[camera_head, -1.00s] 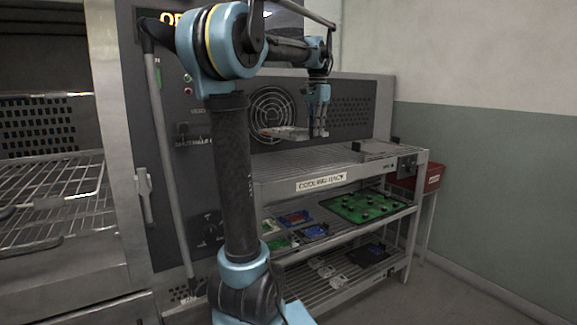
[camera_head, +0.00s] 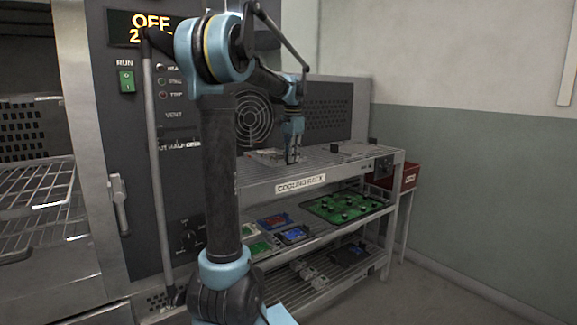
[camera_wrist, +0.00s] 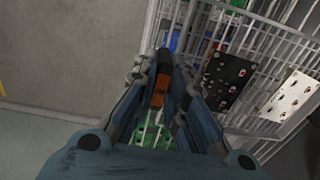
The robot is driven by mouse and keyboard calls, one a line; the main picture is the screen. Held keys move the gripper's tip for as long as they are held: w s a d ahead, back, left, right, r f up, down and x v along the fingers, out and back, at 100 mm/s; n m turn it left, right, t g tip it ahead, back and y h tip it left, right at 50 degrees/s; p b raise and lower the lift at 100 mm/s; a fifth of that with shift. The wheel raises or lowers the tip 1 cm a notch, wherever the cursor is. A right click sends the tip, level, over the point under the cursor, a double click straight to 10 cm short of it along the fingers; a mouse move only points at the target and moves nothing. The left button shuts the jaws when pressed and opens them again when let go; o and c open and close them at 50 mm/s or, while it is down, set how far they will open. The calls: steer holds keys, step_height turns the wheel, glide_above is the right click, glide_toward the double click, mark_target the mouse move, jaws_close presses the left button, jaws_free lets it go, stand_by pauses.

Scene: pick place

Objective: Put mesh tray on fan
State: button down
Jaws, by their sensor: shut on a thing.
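My gripper (camera_head: 292,160) points down just above the front part of the cooling rack's top shelf. It is shut on a thin thing. The wrist view shows a narrow dark and orange piece (camera_wrist: 160,92) between the fingers. A flat pale grey thing (camera_head: 266,156) with small reddish marks sits at the left of the fingertips, at about shelf height. It may be the mesh tray, but it is too small to tell, and whether it touches the shelf is unclear. A round fan grille (camera_head: 253,121) is set in the grey machine panel behind and left of my gripper.
The cooling rack (camera_head: 300,184) has wire shelves. A green board (camera_head: 345,207) and smaller blue and red boards lie on the middle shelf. A red bin (camera_head: 408,178) is beyond. An open oven stands left.

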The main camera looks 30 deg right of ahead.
steer(key=shift+f, duration=1.8)
steer(key=c, duration=1.6)
jaws_free()
steer(key=shift+c, duration=0.2)
step_height(320, 180, up, 12)
steer(key=shift+s+r, duration=0.1)
steer(key=shift+s, duration=0.1)
